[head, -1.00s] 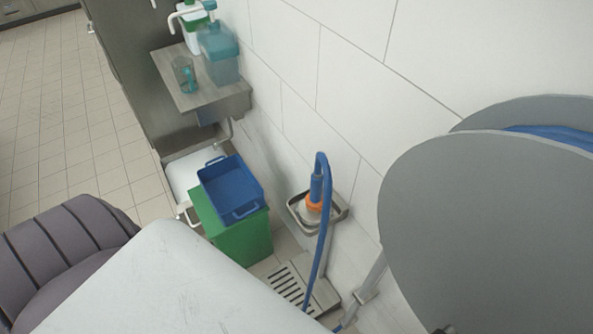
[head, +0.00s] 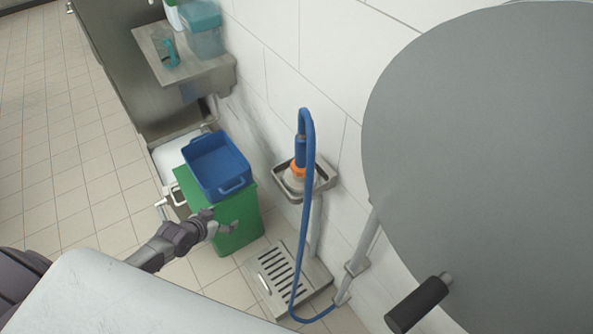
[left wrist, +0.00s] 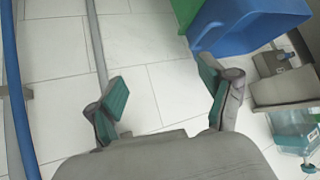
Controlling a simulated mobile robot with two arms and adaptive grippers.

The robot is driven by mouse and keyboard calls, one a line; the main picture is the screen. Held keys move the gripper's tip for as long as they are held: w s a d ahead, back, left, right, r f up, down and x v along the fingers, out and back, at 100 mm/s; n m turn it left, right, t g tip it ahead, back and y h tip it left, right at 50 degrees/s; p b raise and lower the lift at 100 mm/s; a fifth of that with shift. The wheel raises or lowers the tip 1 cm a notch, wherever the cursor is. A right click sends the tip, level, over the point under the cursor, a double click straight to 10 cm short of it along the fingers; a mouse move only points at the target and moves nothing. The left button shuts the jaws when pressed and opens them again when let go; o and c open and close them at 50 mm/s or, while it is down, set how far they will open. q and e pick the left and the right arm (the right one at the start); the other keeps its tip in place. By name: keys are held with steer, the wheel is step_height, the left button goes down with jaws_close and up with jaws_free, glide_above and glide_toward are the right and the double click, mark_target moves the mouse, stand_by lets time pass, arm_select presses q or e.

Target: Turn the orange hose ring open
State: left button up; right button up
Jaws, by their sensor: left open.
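The orange hose ring (head: 298,170) sits at the base of the blue nozzle, at the top end of the blue hose (head: 309,215). It stands in a small metal wall holder (head: 322,183) in the head view. My left gripper (head: 224,228) is in front of the green bin, left of and lower than the ring in the picture, apart from it. In the left wrist view the left gripper (left wrist: 165,95) is open with nothing between its fingers. The blue hose also shows at the left edge there (left wrist: 16,100); the ring does not show. My right gripper is not in view.
A blue tray (head: 218,163) sits on a green bin (head: 240,212). A slotted drain plate (head: 280,268) lies on the floor below the holder. A large grey reel (head: 470,150) with a black handle (head: 417,303) fills the right side. A shelf (head: 190,72) holds teal containers.

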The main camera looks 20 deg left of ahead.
arm_select(q)
steer(key=w+d+r+m+t+h+b, duration=0.25)
steer(key=w+r, duration=0.35)
steer(key=r, duration=0.4)
steer(key=m+h+b, duration=0.2)
steer(key=h+b, duration=0.2)
steer(key=h, duration=0.1)
glide_toward(297, 165)
steer(key=shift+g+y, duration=0.25)
steer(key=shift+g, duration=0.2)
steer(key=x, duration=1.2)
steer(key=shift+w+a+r+p, duration=0.1)
steer(key=shift+w+r+p, duration=0.2)
steer(key=shift+p, duration=0.1)
steer(key=shift+f, duration=0.1)
steer(key=c, duration=1.2)
steer(key=n+t+y+p, duration=0.1)
steer(key=p, duration=0.4)
steer(key=n+y+p, duration=0.2)
steer(key=p, duration=0.4)
steer(key=shift+r+t, duration=0.35)
steer(key=shift+t, duration=0.05)
steer(key=shift+w+a+f+y+b, duration=0.1)
steer(key=shift+f+y+b, duration=0.15)
steer(key=shift+y+b, duration=0.1)
